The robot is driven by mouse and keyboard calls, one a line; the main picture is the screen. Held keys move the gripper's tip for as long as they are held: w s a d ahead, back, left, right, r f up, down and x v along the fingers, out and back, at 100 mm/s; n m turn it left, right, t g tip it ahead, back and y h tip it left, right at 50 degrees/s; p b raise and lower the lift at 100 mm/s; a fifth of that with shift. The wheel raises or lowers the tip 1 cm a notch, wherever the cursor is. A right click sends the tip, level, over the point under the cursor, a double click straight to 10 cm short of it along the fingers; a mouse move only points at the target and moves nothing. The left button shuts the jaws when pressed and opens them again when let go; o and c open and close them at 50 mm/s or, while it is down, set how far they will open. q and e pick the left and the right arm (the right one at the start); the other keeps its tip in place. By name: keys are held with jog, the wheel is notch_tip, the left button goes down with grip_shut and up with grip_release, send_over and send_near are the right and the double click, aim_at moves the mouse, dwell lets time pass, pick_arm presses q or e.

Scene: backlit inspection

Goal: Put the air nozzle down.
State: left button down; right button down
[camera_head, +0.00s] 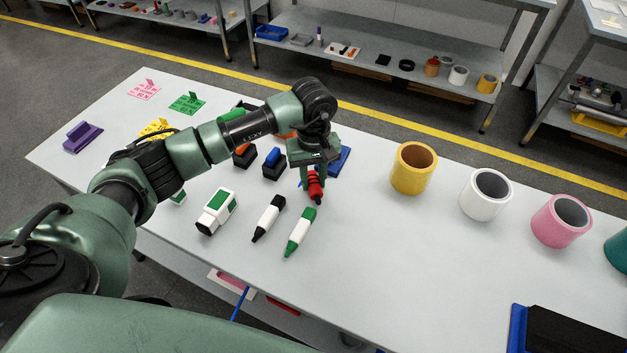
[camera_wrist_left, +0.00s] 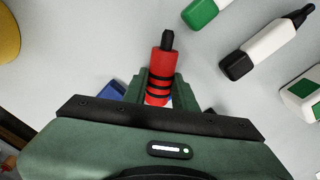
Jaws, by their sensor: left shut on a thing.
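The air nozzle (camera_head: 315,187) is red with black bands and a black tip. My left gripper (camera_head: 313,172) is shut on it, over the far middle part of the white table (camera_head: 370,260). In the left wrist view the nozzle (camera_wrist_left: 161,72) sticks out between the green fingers (camera_wrist_left: 160,95), its black tip pointing away from the palm. Its rear end is hidden by the gripper. I cannot tell whether its tip touches the table. My right gripper is not in view.
A green marker (camera_head: 301,232), a black marker (camera_head: 268,218) and a white-green block (camera_head: 216,211) lie nearby. A blue item (camera_head: 341,161) is just behind the gripper. Tape rolls, yellow (camera_head: 402,182), white (camera_head: 474,206) and pink (camera_head: 550,232), stand right. The table's front middle is clear.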

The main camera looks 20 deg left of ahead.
pick_arm(q)
jog(key=shift+a, duration=0.1)
jog(key=c, duration=1.5)
grip_release()
jog(key=shift+f, duration=0.15)
jog(key=shift+c, duration=0.2)
jog(key=o, duration=0.4)
